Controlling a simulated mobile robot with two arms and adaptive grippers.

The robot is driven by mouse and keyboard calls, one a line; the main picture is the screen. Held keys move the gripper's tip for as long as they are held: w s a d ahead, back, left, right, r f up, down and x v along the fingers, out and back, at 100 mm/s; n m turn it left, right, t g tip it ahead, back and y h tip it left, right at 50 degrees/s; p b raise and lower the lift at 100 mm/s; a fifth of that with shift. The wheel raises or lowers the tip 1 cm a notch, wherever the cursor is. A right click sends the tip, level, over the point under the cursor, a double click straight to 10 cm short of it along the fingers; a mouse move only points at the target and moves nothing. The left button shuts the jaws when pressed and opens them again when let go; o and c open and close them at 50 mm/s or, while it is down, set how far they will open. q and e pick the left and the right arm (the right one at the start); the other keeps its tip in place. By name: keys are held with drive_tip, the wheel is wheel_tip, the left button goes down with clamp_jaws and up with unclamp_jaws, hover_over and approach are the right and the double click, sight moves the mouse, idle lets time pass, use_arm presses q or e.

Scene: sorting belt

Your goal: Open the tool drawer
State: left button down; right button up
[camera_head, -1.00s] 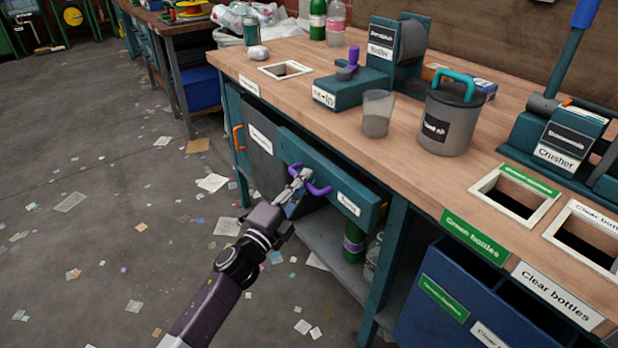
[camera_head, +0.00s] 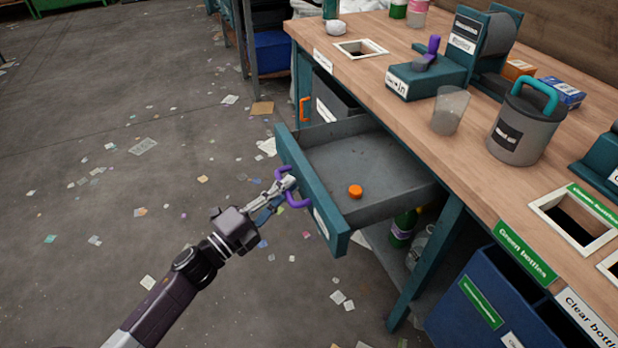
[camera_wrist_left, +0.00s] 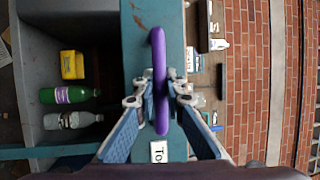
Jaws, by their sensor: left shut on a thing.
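The tool drawer (camera_head: 372,188) stands pulled well out of the workbench, its grey inside showing. Its teal front panel (camera_head: 328,228) carries a purple handle (camera_head: 299,204) and a white label. My left gripper (camera_head: 287,184) is shut on the handle, outside the front panel. In the left wrist view the purple handle (camera_wrist_left: 160,45) passes between the two fingers of the gripper (camera_wrist_left: 160,98), against the teal front. A small orange round thing (camera_head: 355,191) lies in the drawer. My right gripper is not in view.
The workbench top (camera_head: 400,62) holds a grey bin with teal handle (camera_head: 522,128), a clear cup (camera_head: 450,108) and machines. A blue bottle crate (camera_head: 470,315) stands right of the drawer. Bottles stand below it. The littered floor (camera_head: 90,240) at left is free of large objects.

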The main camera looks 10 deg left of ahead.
use_arm(q)
drive_tip(key=shift+s+a, duration=0.85)
drive_tip(key=shift+a, duration=0.25)
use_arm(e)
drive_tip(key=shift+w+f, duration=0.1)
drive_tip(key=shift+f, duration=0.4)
use_arm(q)
drive_tip(key=c, duration=2.2)
unclamp_jaws()
drive_tip(key=shift+c, duration=0.2)
drive_tip(key=v, duration=1.2)
